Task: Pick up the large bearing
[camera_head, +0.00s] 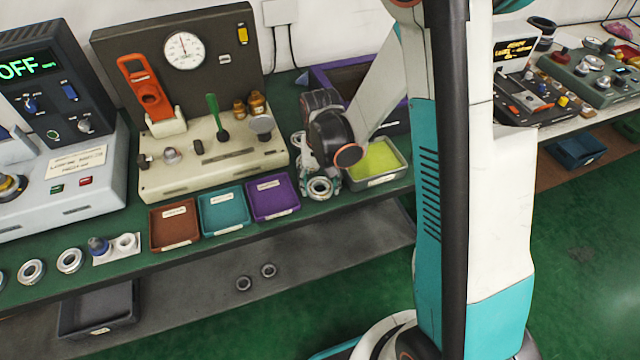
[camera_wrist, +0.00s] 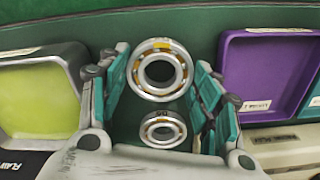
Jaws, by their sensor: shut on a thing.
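The large bearing (camera_wrist: 135,82) is a shiny metal ring with orange-yellow inside, between the fingertips of my gripper (camera_wrist: 161,72) in the wrist view. My gripper is shut on it, with a teal finger on each side. In the head view the bearing (camera_head: 320,195) shows below my gripper (camera_head: 319,178), near the front edge of the green bench. I cannot tell whether it is clear of the bench. A smaller bearing (camera_wrist: 146,131) shows between the fingers, nearer the palm in the picture; I cannot tell whether it is touched.
A purple tray (camera_head: 293,207) stands left of my gripper, with teal (camera_head: 228,229) and brown (camera_head: 178,244) trays beyond. A grey tray with a yellow-green inside (camera_head: 403,165) is close on the right. A cream gauge machine (camera_head: 215,170) stands behind. Several rings lie at the bench's left.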

